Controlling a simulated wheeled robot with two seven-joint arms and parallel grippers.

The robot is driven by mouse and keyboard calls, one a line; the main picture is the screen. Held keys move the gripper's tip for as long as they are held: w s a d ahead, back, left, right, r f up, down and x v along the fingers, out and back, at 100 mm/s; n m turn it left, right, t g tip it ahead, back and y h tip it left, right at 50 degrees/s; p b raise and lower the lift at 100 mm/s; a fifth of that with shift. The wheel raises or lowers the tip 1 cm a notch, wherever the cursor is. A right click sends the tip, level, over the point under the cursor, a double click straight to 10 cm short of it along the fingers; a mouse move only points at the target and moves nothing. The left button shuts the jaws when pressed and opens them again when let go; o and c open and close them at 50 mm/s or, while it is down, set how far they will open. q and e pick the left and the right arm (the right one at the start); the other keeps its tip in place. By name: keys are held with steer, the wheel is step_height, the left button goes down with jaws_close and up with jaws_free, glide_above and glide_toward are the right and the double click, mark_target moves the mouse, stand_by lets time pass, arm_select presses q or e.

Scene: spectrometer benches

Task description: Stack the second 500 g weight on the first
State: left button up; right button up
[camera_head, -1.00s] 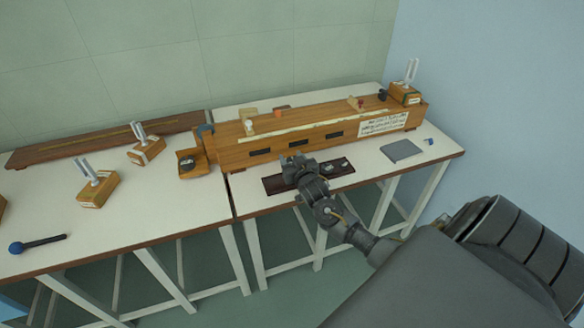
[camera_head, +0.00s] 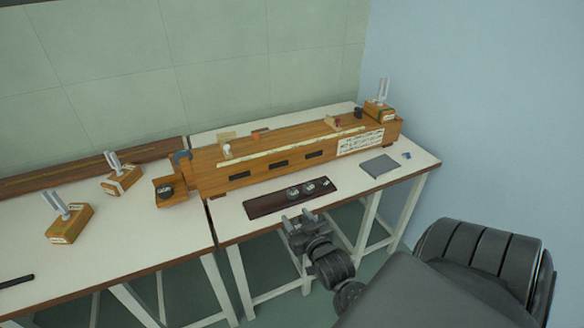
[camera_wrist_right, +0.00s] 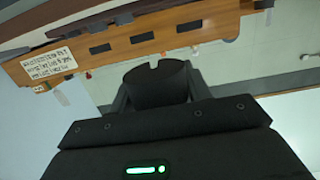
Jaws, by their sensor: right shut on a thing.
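A dark round weight (camera_wrist_right: 157,86) with a slot in its top sits between the fingers of my right gripper in the right wrist view. My right gripper (camera_head: 303,219) is shut on it, in front of the table's front edge in the head view. Another dark weight (camera_head: 165,192) rests on the small wooden platform (camera_head: 177,198) at the left end of the long wooden bench instrument (camera_head: 215,178). My right gripper is well to the right of that platform and nearer to me. My left gripper is not in view.
A dark tray (camera_head: 262,207) with several small weights lies behind my right gripper. A grey flat plate (camera_head: 380,166) lies at the right. Wooden blocks with white prongs (camera_head: 70,222) stand on the left table. The white tabletop before the instrument is mostly clear.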

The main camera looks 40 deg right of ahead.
steer(key=shift+s+r, duration=0.1)
steer(key=shift+s, duration=0.1)
steer(key=shift+f, duration=0.2)
steer(key=shift+s+a+f+n+y, duration=0.1)
steer(key=shift+a+f+n+y, duration=0.1)
steer(key=shift+a, duration=0.35)
steer(key=shift+s+a+f+n+y, duration=0.1)
steer(key=shift+a+y, duration=0.1)
steer(key=shift+a, duration=0.35)
steer(key=w+a+r+n+t+y, duration=0.1)
steer(key=w+a+r+n+y, duration=0.2)
steer(key=a+r, duration=1.1)
steer(key=shift+w+a+r+y, duration=0.3)
steer(key=shift+w+a+y, duration=0.4)
steer(key=shift+w+a, duration=0.25)
